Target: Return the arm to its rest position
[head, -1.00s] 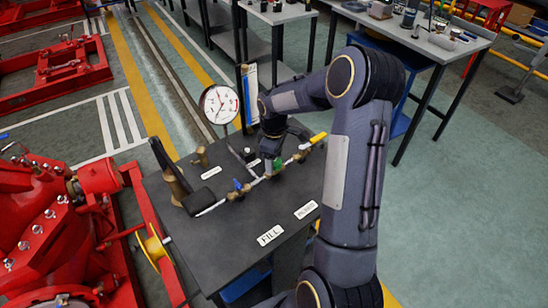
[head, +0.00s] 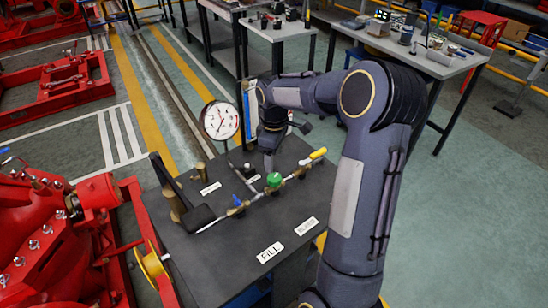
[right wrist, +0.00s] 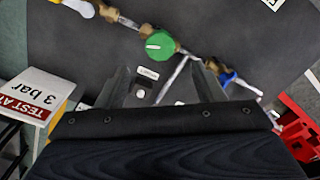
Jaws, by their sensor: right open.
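My right arm reaches in from the lower right of the head view, bent at the elbow over the black bench. Its right gripper (head: 268,160) hangs pointing down, just behind the green valve knob (head: 274,179), and looks clear of it. The green knob (right wrist: 159,46) lies beyond the fingertips there. My left gripper is not in view.
The bench (head: 225,255) carries a pipe with a blue-handled valve (head: 238,203), a yellow handle (head: 318,153) and a black lever (head: 195,215). A round gauge (head: 220,120) stands behind.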

